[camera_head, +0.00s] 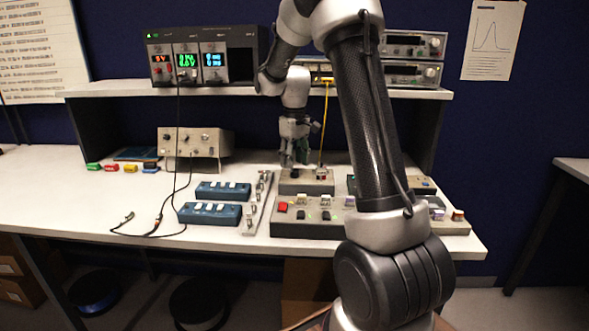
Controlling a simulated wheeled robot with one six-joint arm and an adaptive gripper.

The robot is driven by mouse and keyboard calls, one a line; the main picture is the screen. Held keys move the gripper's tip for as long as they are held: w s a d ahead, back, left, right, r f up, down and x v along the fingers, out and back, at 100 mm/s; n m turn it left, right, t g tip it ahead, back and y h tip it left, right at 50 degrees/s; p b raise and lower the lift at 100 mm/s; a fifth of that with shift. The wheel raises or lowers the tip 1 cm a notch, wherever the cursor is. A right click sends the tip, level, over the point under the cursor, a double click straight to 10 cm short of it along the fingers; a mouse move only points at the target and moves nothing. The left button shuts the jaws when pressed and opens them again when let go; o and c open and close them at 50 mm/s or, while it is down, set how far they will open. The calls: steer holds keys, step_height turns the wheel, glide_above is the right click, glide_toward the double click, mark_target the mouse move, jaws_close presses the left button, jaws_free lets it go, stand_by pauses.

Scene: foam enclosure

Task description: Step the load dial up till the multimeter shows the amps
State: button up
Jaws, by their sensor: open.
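My gripper (294,161) points down with its fingers apart, just above a small grey box (312,187) on the bench. A dark knob (295,174), which looks like the load dial, sits on this box beneath the fingers. I cannot tell whether the fingers touch it, and its setting is too small to read. A rack instrument (242,62) on the shelf has red, green and blue lit displays; their digits are blurred. An instrument with a yellow socket area (327,80) is partly hidden behind my arm. I cannot tell which unit is the multimeter.
A yellow cable (324,125) runs from the shelf to the small box, close right of my gripper. A larger switch panel (300,229) lies in front. Blue switch boxes (210,213), a beige instrument (196,142) and black leads (160,222) lie left. The shelf (120,90) overhangs behind.

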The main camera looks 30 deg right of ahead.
mark_target(295, 173)
steer(key=shift+f, duration=1.55)
jaws_close()
steer(key=shift+m, duration=0.3)
steer(key=m, duration=0.4)
steer(key=shift+m, duration=2)
